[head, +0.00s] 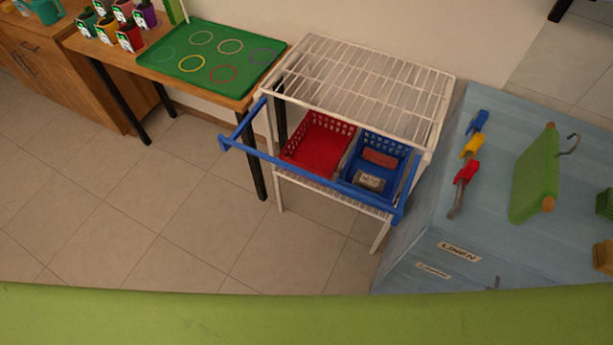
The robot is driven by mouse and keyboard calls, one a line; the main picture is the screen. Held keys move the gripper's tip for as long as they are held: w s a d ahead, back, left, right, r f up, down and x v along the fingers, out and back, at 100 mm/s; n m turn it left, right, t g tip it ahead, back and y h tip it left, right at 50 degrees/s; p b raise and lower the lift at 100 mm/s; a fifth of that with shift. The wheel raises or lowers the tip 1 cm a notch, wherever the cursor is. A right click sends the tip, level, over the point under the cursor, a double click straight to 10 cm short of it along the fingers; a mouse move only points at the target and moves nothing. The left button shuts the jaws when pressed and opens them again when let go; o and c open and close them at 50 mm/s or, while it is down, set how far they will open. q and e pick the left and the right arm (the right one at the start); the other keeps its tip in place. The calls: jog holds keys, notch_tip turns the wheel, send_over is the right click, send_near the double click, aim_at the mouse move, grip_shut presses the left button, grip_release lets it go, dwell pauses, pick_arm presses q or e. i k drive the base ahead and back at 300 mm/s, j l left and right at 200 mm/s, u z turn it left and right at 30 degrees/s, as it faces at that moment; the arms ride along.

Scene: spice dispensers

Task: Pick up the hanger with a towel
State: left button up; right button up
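A hanger with a green towel (534,174) lies on top of the light-blue linen cabinet (490,210) at the right in the head view. The towel covers most of the hanger. Wooden ends stick out at its top and bottom, and a metal hook (571,143) points to the right. Neither of my grippers shows in this view.
Blue, yellow and red clips (472,146) lie left of the towel. A white wire rack (365,85) with a blue bar (310,168), red basket (305,150) and blue basket (365,140) stands left of the cabinet. The tiled floor is clear. Green fills the bottom edge.

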aim_at(535, 189)
jog(key=z, duration=1.6)
jog(key=l+u, duration=0.25)
jog(key=u, duration=0.15)
jog(key=i+l+u, duration=0.1)
jog(key=l+u, duration=0.45)
jog(key=u, duration=0.2)
jog(key=l+u, duration=0.25)
jog(key=u, duration=0.15)
jog(key=k, duration=0.05)
